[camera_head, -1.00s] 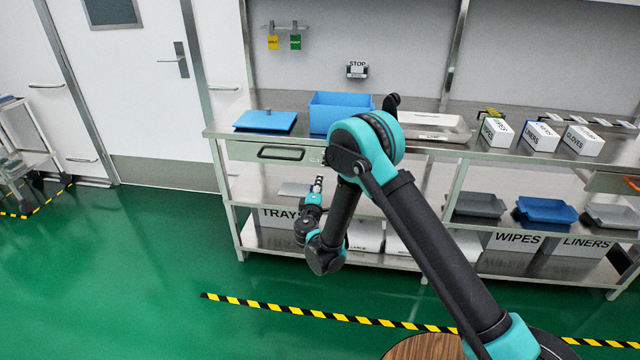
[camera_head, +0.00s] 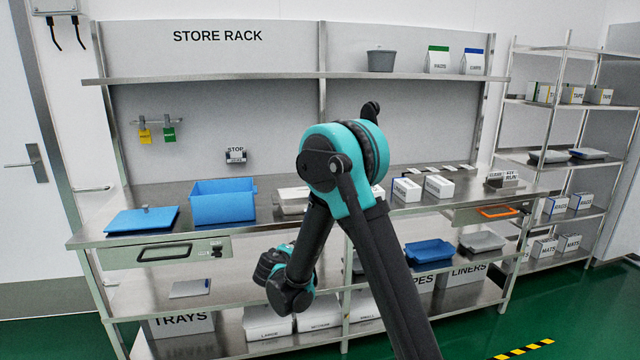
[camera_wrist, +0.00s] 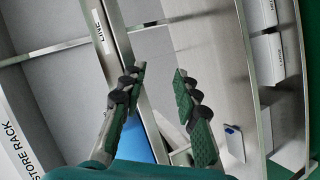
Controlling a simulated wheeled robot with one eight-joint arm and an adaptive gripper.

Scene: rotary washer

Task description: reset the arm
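My arm (camera_head: 345,175) rises in front of the store rack in the head view, bent at a teal elbow, with its forearm hanging down to the wrist (camera_head: 288,285). The gripper fingers cannot be made out there. In the wrist view, my gripper (camera_wrist: 160,82) shows two green-padded fingers apart, with nothing between them. The wrist view is turned sideways, with the rack behind the fingers.
The rack's worktop (camera_head: 90,228) holds a blue bin (camera_head: 222,205), a blue lid (camera_head: 143,220) and white boxes (camera_head: 438,186). A drawer (camera_head: 165,253) lies under its left part. Trays and boxes fill the lower shelf. A second rack (camera_head: 560,110) stands at right.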

